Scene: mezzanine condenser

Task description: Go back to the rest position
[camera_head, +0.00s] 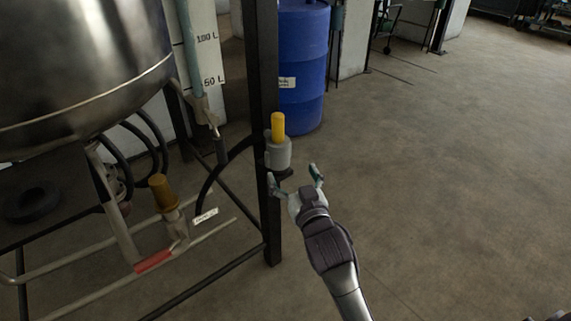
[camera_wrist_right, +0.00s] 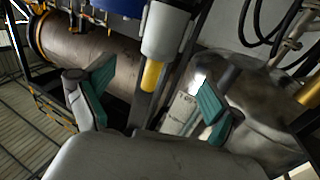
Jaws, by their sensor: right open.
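My right gripper (camera_head: 295,185) is open, with its two fingers spread and nothing between them. It is just below and to the right of a grey fixture (camera_head: 279,153) with a yellow upright piece (camera_head: 278,124), mounted on a dark post (camera_head: 264,60). In the right wrist view my gripper's teal finger pads (camera_wrist_right: 150,100) stand apart. The grey fixture (camera_wrist_right: 166,30) and its yellow piece (camera_wrist_right: 151,75) show beyond, between the fingers; the gripper does not hold them. My left gripper is in neither view.
A large steel vessel (camera_head: 80,60) hangs in a pipe frame at the left. A yellow-brown handle (camera_head: 162,192) and a red-sleeved lever (camera_head: 154,261) sit below it. A blue drum (camera_head: 302,70) stands behind the post. The floor (camera_head: 450,180) at the right is clear.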

